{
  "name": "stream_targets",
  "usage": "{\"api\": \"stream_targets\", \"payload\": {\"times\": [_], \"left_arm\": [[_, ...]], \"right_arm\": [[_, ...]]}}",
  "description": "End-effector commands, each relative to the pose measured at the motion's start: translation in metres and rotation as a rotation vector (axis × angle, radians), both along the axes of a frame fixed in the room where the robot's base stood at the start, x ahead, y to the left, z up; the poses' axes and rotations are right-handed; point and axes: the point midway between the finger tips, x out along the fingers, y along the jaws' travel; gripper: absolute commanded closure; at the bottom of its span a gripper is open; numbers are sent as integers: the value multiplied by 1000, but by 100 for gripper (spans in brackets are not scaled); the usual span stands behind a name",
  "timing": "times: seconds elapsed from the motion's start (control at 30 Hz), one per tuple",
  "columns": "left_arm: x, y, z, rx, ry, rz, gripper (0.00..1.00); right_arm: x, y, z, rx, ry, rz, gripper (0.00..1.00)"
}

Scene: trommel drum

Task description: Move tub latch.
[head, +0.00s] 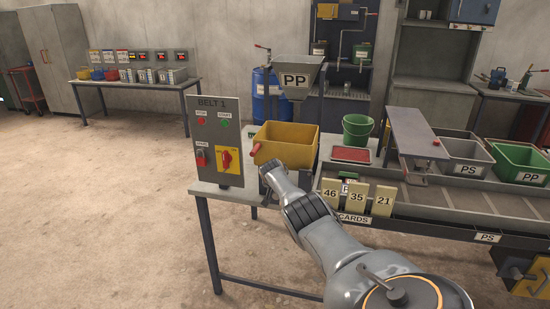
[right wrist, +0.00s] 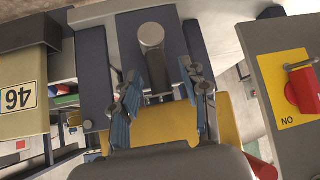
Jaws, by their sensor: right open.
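A yellow tub (head: 288,148) stands on the left end of the bench, with a red grip (head: 256,149) at its left side. My right arm reaches to the tub's front and covers its lower left. In the right wrist view my right gripper (right wrist: 162,98) is open, its two blue-padded fingers spread. A grey rod with a round knob (right wrist: 152,35) shows between and beyond the fingers; I cannot tell whether it is the latch, or whether anything touches it. The yellow tub (right wrist: 165,128) shows behind the fingers. My left gripper is not in view.
The BELT 1 panel (head: 215,120) with its red switch (head: 226,159) stands close left of the tub. Number cards (head: 356,198) stand to the right of my arm. A green bucket (head: 357,129) and a red tray (head: 351,155) lie beyond. The floor at left is clear.

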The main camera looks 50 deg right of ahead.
Motion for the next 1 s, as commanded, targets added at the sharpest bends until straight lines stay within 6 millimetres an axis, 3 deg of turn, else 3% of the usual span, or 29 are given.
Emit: {"api": "stream_targets", "payload": {"times": [0.47, 1.0], "left_arm": [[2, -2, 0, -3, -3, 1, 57], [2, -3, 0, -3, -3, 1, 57]], "right_arm": [[-11, 15, 18, -3, 1, 1, 55], [-35, 55, 64, 0, 1, 4, 55]]}}
